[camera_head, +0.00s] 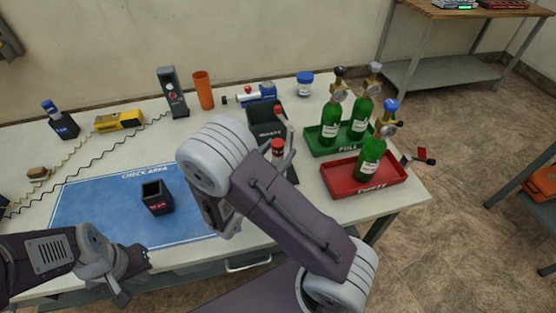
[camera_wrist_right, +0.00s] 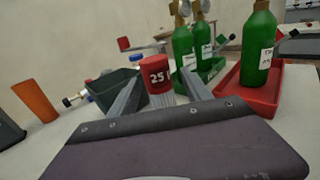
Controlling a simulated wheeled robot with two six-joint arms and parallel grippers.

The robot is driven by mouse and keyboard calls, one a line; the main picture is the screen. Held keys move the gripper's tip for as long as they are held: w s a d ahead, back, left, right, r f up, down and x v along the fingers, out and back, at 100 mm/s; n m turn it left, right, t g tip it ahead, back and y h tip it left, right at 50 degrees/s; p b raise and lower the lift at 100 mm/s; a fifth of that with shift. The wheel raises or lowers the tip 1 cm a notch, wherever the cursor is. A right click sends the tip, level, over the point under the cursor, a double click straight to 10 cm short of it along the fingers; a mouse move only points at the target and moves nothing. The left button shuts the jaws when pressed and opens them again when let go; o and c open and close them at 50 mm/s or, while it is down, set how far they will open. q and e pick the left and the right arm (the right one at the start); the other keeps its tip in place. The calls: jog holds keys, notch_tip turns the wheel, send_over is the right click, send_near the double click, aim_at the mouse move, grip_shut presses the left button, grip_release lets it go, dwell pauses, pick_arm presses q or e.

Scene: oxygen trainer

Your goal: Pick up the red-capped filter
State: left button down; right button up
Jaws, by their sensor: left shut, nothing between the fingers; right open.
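The red-capped filter (camera_head: 277,146) stands upright near the dark bin in the head view, its lower part hidden by my right arm. In the right wrist view the filter (camera_wrist_right: 157,76) shows its red cap marked 25, straight ahead between my fingers. My right gripper (camera_wrist_right: 162,84) is open, one grey finger on each side of the filter; I cannot tell whether either touches it. It shows only partly in the head view (camera_head: 285,150), behind my arm. My left gripper (camera_head: 142,259) is shut and empty at the table's front left, apart from the filter.
A dark bin (camera_head: 264,117) stands behind the filter. To the right are a green tray (camera_head: 321,146) and a red tray (camera_head: 348,187) with green cylinders. A small black box (camera_head: 156,199) stands on the blue check-area mat (camera_head: 93,200). An orange cylinder (camera_head: 203,90) stands at the back.

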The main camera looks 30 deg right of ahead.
jog(key=shift+r, duration=0.1)
jog(key=c, duration=0.3)
grip_shut()
notch_tip(320, 180, up, 10)
jog(key=p, duration=0.2)
jog(key=shift+p, duration=0.4)
